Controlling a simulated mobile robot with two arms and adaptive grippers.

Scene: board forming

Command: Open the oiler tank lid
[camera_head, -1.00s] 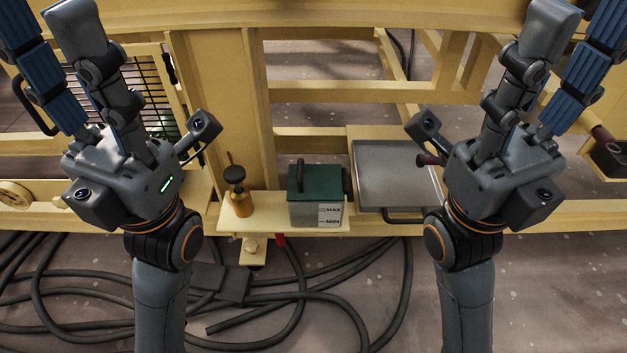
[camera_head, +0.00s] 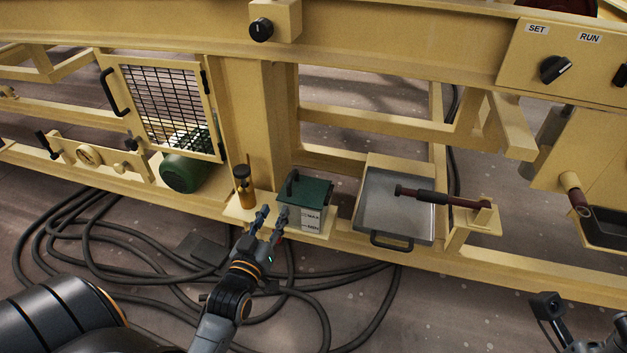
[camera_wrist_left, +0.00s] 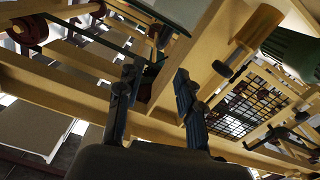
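The oiler tank (camera_head: 312,222) is a small box with a pale front marked with level lines, standing on a yellow shelf. Its dark green lid (camera_head: 312,190) looks shut, with a black upright handle (camera_head: 291,182) at its left side. My left gripper (camera_head: 272,213) is open and empty, just in front and left of the tank, fingers pointing up toward the shelf. Whether a finger touches the tank is unclear. In the left wrist view the open fingers (camera_wrist_left: 157,80) show against the yellow frame; a dark shape partly hidden between them cannot be identified surely. My right gripper's fingers are out of view.
Black hoses (camera_head: 130,238) lie on the floor.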

